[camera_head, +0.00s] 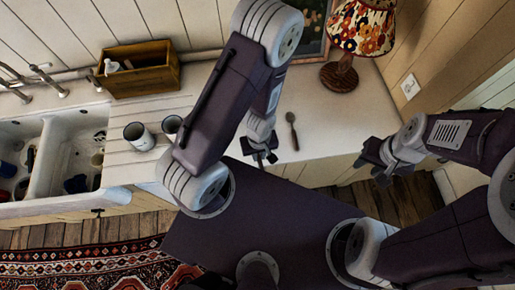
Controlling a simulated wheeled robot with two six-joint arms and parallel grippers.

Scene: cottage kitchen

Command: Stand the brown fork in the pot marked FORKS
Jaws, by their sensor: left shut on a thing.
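My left gripper (264,157) hangs at the counter's front edge, below the middle of the head view. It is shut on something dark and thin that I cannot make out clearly. A brown utensil (292,131) with a broad head lies on the counter just right of this gripper, apart from it. I cannot tell whether it is a fork or a spoon. Two white pots with dark rims stand left of my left arm: one in full view (139,136), the other (171,126) partly behind the arm. No lettering is readable. My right gripper (370,171) is open and empty.
A wooden box (140,78) stands at the back left, beside a double sink (62,150) holding several things. A flowered lamp (340,75) and a framed picture (308,30) are at the back. The counter (335,118) right of the utensil is clear.

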